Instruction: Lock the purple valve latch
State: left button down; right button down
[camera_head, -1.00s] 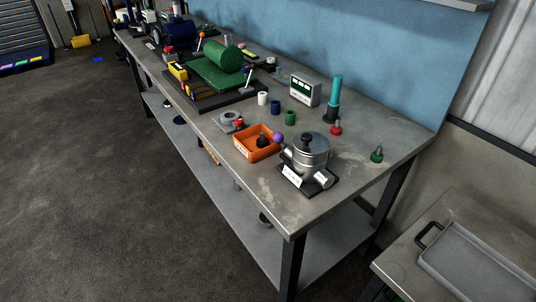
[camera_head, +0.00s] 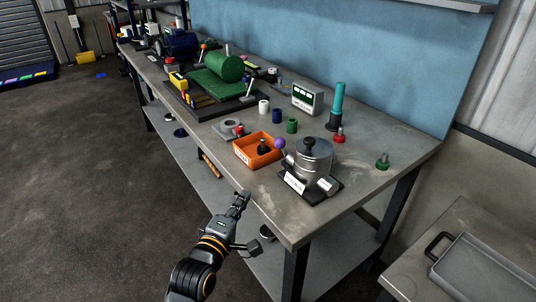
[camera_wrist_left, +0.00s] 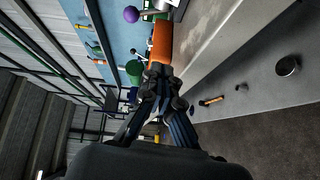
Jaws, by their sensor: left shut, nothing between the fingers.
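The purple ball (camera_head: 280,143) of the valve latch sits at the left side of a silver metal pot-like device (camera_head: 313,158) on the workbench. In the left wrist view the purple ball (camera_wrist_left: 131,14) shows near the top. My left gripper (camera_head: 243,197) is shut and empty, in front of the bench's front edge, below and left of the device and apart from the latch. In the left wrist view its fingers (camera_wrist_left: 160,72) point toward the orange bin. The latch's lever behind the ball is too small to make out clearly. My right gripper does not show.
An orange bin (camera_head: 257,150) with a dark object inside stands just left of the device. Small white, blue and green cylinders stand behind it. A red knob (camera_head: 339,136) and a green knob (camera_head: 382,162) stand to the right. The bench's front edge lies beside my left gripper.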

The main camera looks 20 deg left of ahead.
aim_at(284, 151)
pick_arm(q)
jog(key=r+n, duration=0.1)
jog(key=w+r+n+t, duration=0.1)
jog(key=a+r, duration=0.1)
jog(key=shift+w+r+n+t+y, duration=0.2)
jog(key=shift+n+t+y, duration=0.1)
jog(key=shift+n+t, duration=0.1)
jog(key=w, duration=0.3)
jog(key=w+p, duration=0.1)
jog(key=w, duration=0.2)
jog(key=w+r, duration=0.1)
jog(key=w, duration=0.2)
jog(key=shift+w+d, duration=0.15)
jog(key=shift+w, duration=0.2)
jog(key=shift+w+d+r+p, duration=0.25)
jog(key=shift+w+d+p, duration=0.25)
jog(key=shift+w+d, duration=1)
